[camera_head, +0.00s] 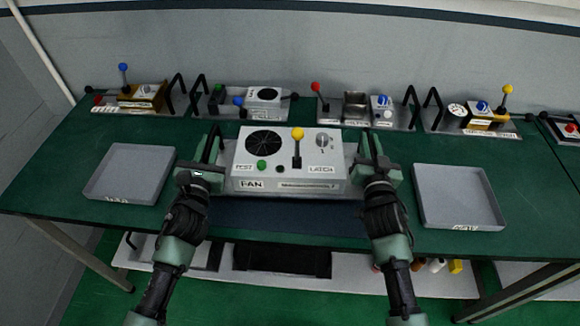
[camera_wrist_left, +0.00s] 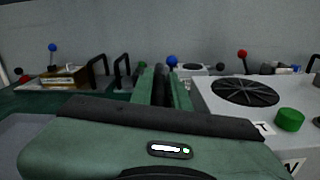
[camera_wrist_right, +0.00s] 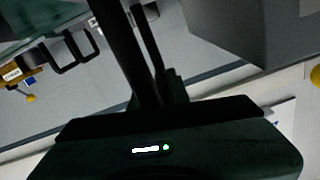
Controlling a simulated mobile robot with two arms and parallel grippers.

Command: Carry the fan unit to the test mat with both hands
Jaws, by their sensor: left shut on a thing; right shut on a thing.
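The fan unit (camera_head: 285,185) is a pale box with a black round grille, a green button, a yellow-knobbed lever and a silver knob, labelled FAN. It sits level between my two grippers at the middle of the bench. My left gripper (camera_head: 211,150) is shut on its left handle, and my right gripper (camera_head: 373,155) on its right handle. The fan unit's top also shows in the left wrist view (camera_wrist_left: 220,105). A dark blue mat (camera_head: 270,218) shows below and in front of the unit, partly hidden. I cannot tell whether the unit touches anything beneath it.
Grey trays lie on the green bench at the left (camera_head: 130,173) and right (camera_head: 455,196). Several handled units stand along the back, including a second one with a fan grille (camera_head: 264,97). A low shelf (camera_head: 350,284) shows under the bench's front edge.

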